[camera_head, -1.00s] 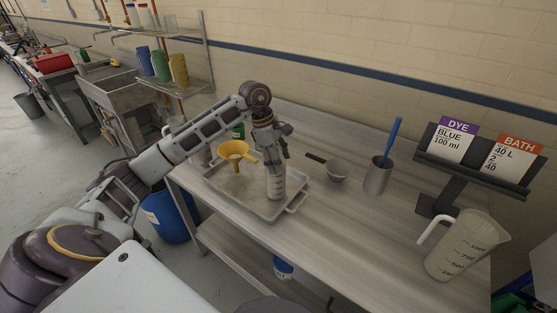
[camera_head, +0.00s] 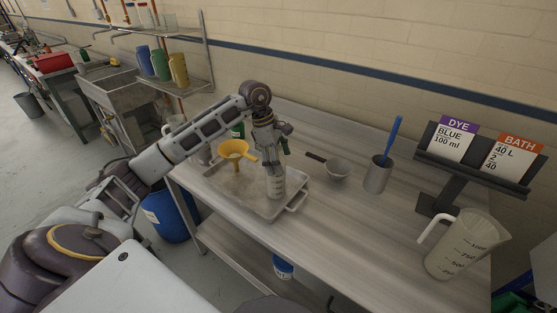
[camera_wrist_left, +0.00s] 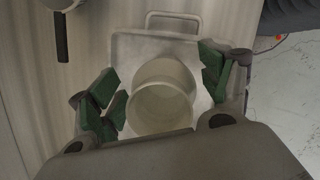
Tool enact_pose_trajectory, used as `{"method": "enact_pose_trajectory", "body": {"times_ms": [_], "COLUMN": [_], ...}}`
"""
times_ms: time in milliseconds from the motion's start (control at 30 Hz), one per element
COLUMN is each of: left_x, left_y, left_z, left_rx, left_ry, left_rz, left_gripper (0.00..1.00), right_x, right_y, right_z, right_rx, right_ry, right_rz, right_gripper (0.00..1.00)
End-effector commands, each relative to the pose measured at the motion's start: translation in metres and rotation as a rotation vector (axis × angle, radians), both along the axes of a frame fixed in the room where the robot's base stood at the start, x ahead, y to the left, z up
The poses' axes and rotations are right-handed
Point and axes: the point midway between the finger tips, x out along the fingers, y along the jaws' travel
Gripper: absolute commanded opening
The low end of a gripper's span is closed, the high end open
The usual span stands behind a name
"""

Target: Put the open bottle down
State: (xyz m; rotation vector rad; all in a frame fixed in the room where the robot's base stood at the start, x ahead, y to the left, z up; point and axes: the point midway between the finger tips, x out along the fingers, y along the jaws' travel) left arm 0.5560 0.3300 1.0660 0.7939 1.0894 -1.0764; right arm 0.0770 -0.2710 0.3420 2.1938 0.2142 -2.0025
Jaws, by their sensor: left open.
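A small clear graduated container (camera_head: 276,187) with an open top stands upright on the front right part of the metal tray (camera_head: 266,213). Its wide mouth shows in the left wrist view (camera_wrist_left: 160,104). My left gripper (camera_head: 270,165) is over it, and the green-padded fingers (camera_wrist_left: 160,90) are spread on either side with gaps. My right gripper is not in view.
A yellow funnel (camera_head: 234,150) is on the left of the tray. A ladle (camera_head: 336,170), a metal cup (camera_head: 377,176) with a blue-handled tool, a sign stand (camera_head: 440,190) and a large jug (camera_head: 466,245) are to the right. The bench front between tray and jug is clear.

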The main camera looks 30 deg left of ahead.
Motion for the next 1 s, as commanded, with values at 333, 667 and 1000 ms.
{"method": "enact_pose_trajectory", "body": {"times_ms": [333, 667, 1000], "left_x": [-0.002, -0.005, -0.009], "left_y": [0.007, 0.019, 0.029], "left_z": [0.025, 0.065, 0.101], "left_rx": [0.001, 0.0, 0.0], "left_ry": [-0.003, -0.002, -0.002], "left_rz": [0.001, 0.001, 0.002], "left_gripper": [0.79, 0.79, 0.79], "right_x": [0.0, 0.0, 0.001], "right_y": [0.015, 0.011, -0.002], "right_z": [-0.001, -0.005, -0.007], "right_rx": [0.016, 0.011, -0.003], "right_ry": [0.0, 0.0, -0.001], "right_rz": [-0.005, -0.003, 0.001], "right_gripper": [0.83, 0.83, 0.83]}}
